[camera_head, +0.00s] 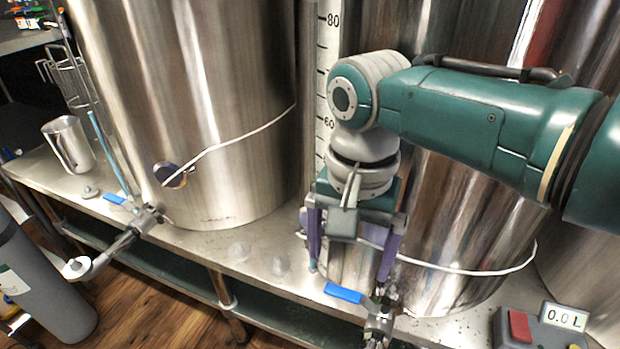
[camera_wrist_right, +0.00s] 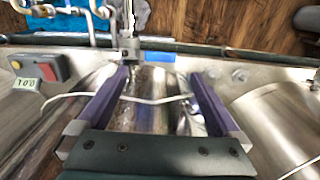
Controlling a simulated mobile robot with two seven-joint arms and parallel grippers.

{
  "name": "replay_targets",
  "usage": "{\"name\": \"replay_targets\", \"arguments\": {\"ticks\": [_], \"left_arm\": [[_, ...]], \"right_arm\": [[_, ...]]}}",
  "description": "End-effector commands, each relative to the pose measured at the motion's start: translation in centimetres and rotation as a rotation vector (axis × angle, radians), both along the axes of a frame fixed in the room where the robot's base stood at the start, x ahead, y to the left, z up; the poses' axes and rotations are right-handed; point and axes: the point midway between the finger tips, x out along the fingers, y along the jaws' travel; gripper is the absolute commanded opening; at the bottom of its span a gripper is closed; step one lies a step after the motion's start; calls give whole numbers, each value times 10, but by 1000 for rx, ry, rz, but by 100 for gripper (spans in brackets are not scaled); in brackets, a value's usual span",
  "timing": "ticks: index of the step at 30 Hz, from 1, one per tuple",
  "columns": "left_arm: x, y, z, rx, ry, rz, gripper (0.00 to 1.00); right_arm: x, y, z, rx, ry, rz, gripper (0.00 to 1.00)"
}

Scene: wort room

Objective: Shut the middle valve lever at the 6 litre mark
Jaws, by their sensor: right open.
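The middle valve (camera_head: 378,318) sits at the foot of the middle steel kettle (camera_head: 440,285). Its blue lever (camera_head: 343,293) points to the left, out to the side of the valve body. The lever also shows in the right wrist view (camera_wrist_right: 158,56), just beyond the fingertips. My right gripper (camera_head: 350,268) is open and empty, fingers pointing down. It is above the lever and in front of the kettle; no contact with the lever shows. The readout (camera_head: 565,317) beside the valve shows 0.0 L. My left gripper is not in view.
A white cable (camera_head: 465,270) runs around the kettle behind my fingers. The left kettle (camera_head: 200,110) has another valve with a blue lever (camera_head: 114,199). A red button (camera_head: 519,325) is by the readout. A steel jug (camera_head: 68,145) stands far left on the bench.

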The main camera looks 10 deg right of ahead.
Motion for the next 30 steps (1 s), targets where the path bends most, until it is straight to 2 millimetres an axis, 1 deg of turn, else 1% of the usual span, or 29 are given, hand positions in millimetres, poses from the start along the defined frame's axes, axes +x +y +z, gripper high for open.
{"name": "replay_targets", "arguments": {"ticks": [1, 3, 6, 17, 20, 23, 26, 27, 28, 29, 30], "left_arm": [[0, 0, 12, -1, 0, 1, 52], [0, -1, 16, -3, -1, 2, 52], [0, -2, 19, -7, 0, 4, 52], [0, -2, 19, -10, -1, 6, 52], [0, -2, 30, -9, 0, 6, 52], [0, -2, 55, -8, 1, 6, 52], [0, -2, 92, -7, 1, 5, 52], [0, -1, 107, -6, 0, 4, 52], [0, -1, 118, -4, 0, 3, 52], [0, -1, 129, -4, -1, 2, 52], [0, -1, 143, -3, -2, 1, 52]], "right_arm": [[0, 0, 15, 0, -1, -1, 100], [0, 0, 23, 1, -1, -1, 100], [0, 0, 30, -1, -1, -1, 100], [0, 0, 31, 0, 0, 0, 100], [-7, 4, 37, 14, -3, 32, 100], [-25, 14, 52, 53, -16, 125, 100], [-54, 23, 78, 102, -54, 258, 100], [-68, 24, 91, 118, -76, 313, 100], [-77, 23, 102, 125, -95, 350, 100], [-87, 22, 112, 130, -114, 386, 100], [-99, 18, 127, 132, -140, 431, 100]]}}
